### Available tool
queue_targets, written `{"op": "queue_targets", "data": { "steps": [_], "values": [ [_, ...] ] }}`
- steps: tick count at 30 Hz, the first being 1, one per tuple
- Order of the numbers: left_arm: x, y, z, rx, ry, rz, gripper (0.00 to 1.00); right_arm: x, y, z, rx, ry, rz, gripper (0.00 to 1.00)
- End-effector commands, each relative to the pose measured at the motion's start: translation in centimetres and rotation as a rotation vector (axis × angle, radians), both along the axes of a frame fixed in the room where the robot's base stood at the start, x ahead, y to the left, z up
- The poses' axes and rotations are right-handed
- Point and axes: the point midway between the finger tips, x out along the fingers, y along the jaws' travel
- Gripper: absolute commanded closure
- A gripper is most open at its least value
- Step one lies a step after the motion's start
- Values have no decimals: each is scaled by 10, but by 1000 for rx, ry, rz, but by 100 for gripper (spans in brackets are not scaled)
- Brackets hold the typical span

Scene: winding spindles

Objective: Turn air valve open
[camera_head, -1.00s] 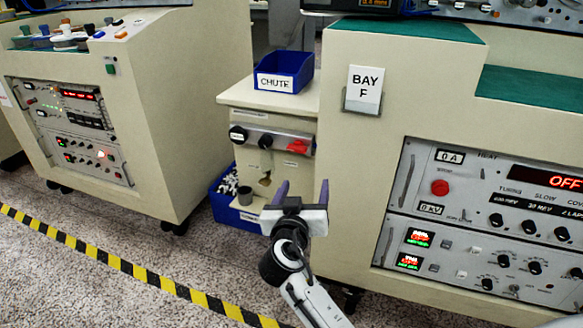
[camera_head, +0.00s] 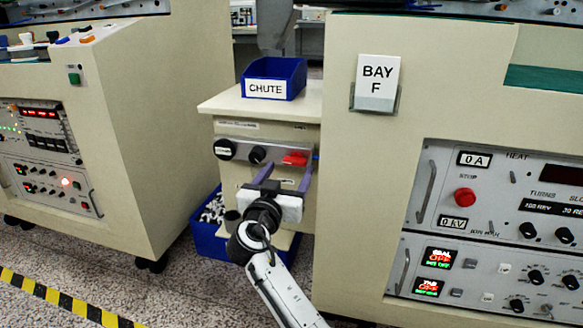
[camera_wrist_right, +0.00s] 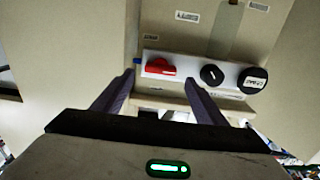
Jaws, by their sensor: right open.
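A red valve handle (camera_head: 295,159) sits on the grey strip (camera_head: 273,154) on the front of the beige cabinet between the two consoles. It lies sideways across the strip, and I cannot read any label on it. My right gripper (camera_head: 286,174) is open and empty, just in front of and slightly below the handle. In the right wrist view, the red handle (camera_wrist_right: 160,67) shows beyond and between the open fingertips (camera_wrist_right: 159,80), apart from them. My left gripper is not in view.
A black knob (camera_head: 257,155) and a round black-rimmed dial (camera_head: 225,149) share the strip. A blue CHUTE bin (camera_head: 273,79) stands on the cabinet (camera_head: 222,104). A blue crate (camera_head: 203,240) is on the floor. The BAY F console (camera_head: 365,190) stands close on the right.

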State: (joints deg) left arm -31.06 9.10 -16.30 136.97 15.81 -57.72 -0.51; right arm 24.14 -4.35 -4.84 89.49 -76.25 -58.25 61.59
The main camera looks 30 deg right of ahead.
Motion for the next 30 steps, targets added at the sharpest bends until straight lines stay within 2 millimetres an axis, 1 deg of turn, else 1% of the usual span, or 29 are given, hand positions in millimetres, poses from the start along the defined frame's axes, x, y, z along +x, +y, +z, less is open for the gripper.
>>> {"op": "queue_targets", "data": {
  "steps": [1,3,9,13,19,20,21,27,30],
  "values": [
    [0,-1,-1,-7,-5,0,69,7,-8,-1,-4,0,-2,34],
    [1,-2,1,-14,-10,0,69,14,-17,-1,-2,-1,-1,34],
    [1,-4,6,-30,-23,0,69,28,-33,0,-1,0,0,34],
    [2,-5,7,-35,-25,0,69,31,-36,-1,-1,1,1,34],
    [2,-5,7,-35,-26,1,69,31,-36,0,-1,1,1,34],
    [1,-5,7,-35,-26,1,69,31,-36,0,-1,1,1,36],
    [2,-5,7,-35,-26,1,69,31,-36,0,-1,1,1,43],
    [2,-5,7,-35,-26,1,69,31,-36,0,-1,1,1,76],
    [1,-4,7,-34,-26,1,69,31,-36,0,-1,2,0,76]
  ]
}}
